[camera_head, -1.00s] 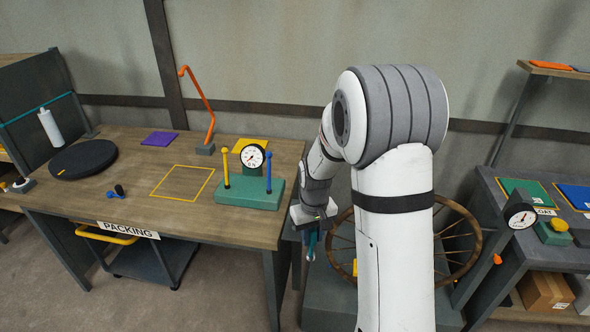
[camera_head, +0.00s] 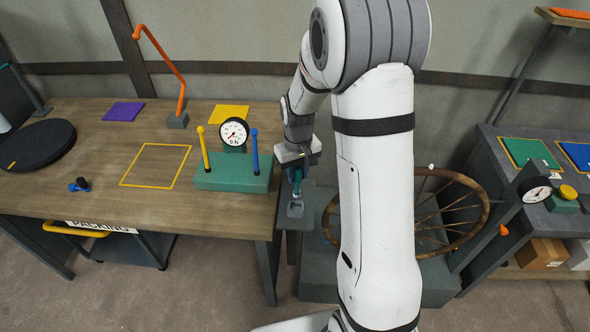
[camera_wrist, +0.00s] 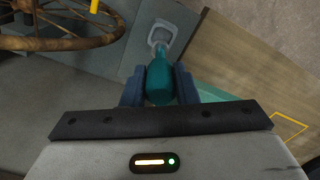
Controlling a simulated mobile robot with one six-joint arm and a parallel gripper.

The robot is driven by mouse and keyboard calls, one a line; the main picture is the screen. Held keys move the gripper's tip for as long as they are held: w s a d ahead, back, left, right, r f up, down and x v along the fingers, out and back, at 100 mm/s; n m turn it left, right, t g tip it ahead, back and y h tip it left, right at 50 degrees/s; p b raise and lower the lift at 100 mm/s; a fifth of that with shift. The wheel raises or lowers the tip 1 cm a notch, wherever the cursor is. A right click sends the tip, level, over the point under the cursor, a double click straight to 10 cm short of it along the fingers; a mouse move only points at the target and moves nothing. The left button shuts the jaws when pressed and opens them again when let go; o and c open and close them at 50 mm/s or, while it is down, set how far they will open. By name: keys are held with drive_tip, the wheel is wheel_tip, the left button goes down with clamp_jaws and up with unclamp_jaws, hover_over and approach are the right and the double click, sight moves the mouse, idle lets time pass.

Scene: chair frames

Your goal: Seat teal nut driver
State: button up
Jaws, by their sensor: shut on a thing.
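My gripper (camera_head: 297,172) is shut on the teal nut driver, and its two dark fingers (camera_wrist: 159,86) flank the handle in the wrist view. The teal nut driver (camera_wrist: 160,77) points away from the palm there. In the head view only part of the nut driver (camera_head: 298,182) shows below the fingers, pointing down. A pale grey ring-like holder (camera_wrist: 161,34) lies just beyond its far end. In the head view this holder (camera_head: 295,209) is on a small grey side shelf, just below the driver. I cannot tell whether driver and holder touch.
The packing bench (camera_head: 110,180) is left of my gripper, with a green gauge block (camera_head: 232,179) and its upright yellow and blue pegs near the edge. A spoked wheel (camera_head: 455,238) stands right, partly behind my arm. A grey bench (camera_head: 515,150) is farther right.

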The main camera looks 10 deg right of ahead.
sight(296, 193)
drive_tip(key=shift+a+f, duration=0.1)
drive_tip(key=shift+f+b, duration=0.6)
drive_tip(key=shift+b, duration=0.05)
drive_tip(key=shift+f+b, duration=1.25)
drive_tip(key=shift+f, duration=0.3)
drive_tip(key=shift+f+b, duration=0.15)
drive_tip(key=shift+b, duration=0.15)
drive_tip(key=shift+f+b, duration=0.9)
drive_tip(key=shift+f, duration=0.25)
drive_tip(key=shift+f, duration=0.1)
drive_tip(key=o, duration=1.1)
drive_tip(key=shift+c, duration=0.2)
